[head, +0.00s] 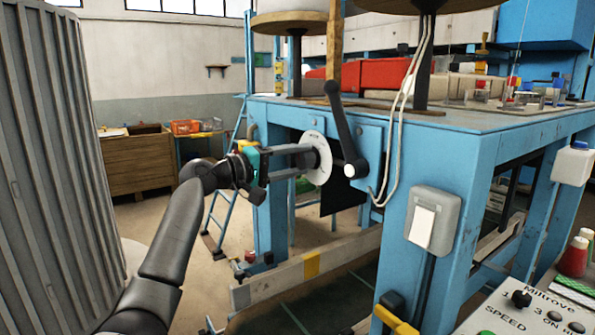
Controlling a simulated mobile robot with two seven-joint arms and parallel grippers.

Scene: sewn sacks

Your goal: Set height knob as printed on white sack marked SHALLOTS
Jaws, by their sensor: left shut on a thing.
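My left gripper (308,161) reaches in from the left to the blue machine frame. Its two fingers are shut on a dark knob (323,158) at a round white dial plate (316,177). I take this to be the height knob. The fingers cover part of the knob and dial, and any marks on the dial are too small to read. No white sack marked SHALLOTS shows in the head view. My right gripper is not in view.
A black crank handle (342,122) stands just right of the dial. White cables (407,85) hang beside it. A switch box (433,219) sits on the front leg, and a control panel (530,312) is at the lower right. A grey ribbed column (55,150) fills the left.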

